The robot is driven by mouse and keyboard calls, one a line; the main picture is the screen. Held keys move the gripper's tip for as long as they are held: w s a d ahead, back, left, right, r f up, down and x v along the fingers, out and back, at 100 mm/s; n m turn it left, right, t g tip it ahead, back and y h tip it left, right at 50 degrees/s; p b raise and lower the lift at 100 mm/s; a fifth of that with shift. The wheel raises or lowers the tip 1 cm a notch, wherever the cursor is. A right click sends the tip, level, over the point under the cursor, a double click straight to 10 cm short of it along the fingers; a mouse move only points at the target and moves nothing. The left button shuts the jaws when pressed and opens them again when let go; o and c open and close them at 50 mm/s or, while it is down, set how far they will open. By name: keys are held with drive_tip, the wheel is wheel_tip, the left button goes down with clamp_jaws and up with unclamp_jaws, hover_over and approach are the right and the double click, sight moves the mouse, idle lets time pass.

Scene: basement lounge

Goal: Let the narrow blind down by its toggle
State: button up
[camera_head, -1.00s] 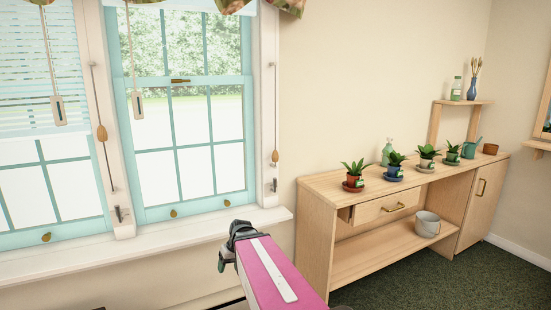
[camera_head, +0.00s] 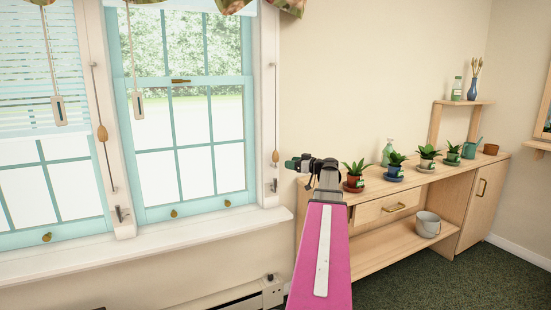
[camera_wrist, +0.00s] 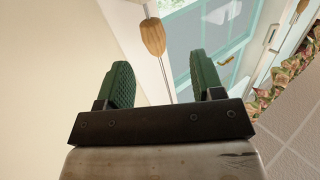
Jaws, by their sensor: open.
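A wooden toggle (camera_head: 276,156) hangs on a cord along the right window's right frame. In the wrist view a wooden toggle (camera_wrist: 153,37) with its cord shows beyond and between the fingertips, apart from them. My gripper (camera_head: 292,164) is open and empty, just right of that toggle in the head view, with its fingers pointing left; its green fingers also show in the wrist view (camera_wrist: 164,75). A raised white blind (camera_head: 186,4) shows at the top of the right window. Another blind (camera_head: 38,75) hangs partway down the left window. I cannot tell their widths.
Another wooden toggle (camera_head: 102,133) hangs between the windows. Pale handles (camera_head: 60,110) hang on cords before the panes. The window sill (camera_head: 150,238) juts out below. A wooden cabinet (camera_head: 320,200) with several potted plants stands right, behind my arm. A heater (camera_head: 262,291) is low on the wall.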

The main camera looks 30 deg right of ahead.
sight(276, 156)
drive_tip(key=x, duration=0.3)
drive_tip(key=r+x, duration=0.1)
drive_tip(key=x, duration=0.2)
drive_tip(key=d+x, duration=0.1)
drive_tip(key=x, duration=0.2)
drive_tip(key=shift+w+a+r, duration=0.25)
drive_tip(key=shift+w+r, duration=0.05)
drive_tip(key=shift+w, duration=0.3)
clamp_jaws()
